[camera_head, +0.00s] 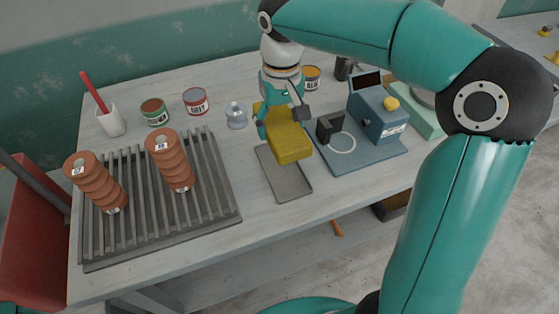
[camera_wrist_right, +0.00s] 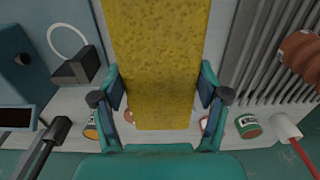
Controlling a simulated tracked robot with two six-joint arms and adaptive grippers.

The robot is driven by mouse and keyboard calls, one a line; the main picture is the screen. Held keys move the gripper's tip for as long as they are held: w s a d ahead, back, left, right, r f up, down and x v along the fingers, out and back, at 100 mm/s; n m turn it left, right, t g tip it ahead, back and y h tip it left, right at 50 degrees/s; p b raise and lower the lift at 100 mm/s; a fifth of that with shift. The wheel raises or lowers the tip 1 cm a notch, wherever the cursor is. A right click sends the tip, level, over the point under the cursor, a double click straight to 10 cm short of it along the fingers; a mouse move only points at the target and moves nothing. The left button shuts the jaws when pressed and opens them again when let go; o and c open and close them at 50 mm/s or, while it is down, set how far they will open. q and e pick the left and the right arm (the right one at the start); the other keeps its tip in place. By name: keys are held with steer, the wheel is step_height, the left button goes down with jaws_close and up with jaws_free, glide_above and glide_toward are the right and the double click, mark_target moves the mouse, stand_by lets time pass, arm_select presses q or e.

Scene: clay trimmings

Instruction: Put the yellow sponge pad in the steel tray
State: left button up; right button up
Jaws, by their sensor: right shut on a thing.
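The yellow sponge pad (camera_head: 289,148) is a thick yellow block in the head view. My right gripper (camera_head: 281,112) is shut on it, a finger on each side. The pad also fills the middle of the right wrist view (camera_wrist_right: 155,65), between the fingers of the gripper (camera_wrist_right: 160,98). The steel tray (camera_head: 287,187) is a shallow grey rectangle on the table. The pad is over the tray's far part and hides it; it appears raised above the tray. The near part of the tray is bare. My left gripper is not in view.
A ribbed grey rack (camera_head: 225,205) with two stacks of terracotta pieces (camera_head: 171,165) stands left of the tray. A blue device (camera_head: 378,115) on a blue base stands close on the right. A glass bottle (camera_head: 236,116), cans (camera_head: 196,100) and a white cup (camera_head: 111,121) stand behind.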

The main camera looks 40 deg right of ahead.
glide_above(282, 169)
step_height(282, 169, down, 8)
steer(key=shift+w+f, duration=0.1)
steer(key=shift+f, duration=0.05)
step_height(282, 169, down, 3)
steer(key=shift+f, duration=0.15)
steer(key=shift+c, duration=0.6)
steer(key=shift+f, duration=0.25)
steer(key=shift+c, duration=0.8)
steer(key=o, duration=1.5)
steer(key=shift+o, duration=0.3)
step_height(282, 169, up, 12)
steer(key=shift+r, duration=0.1)
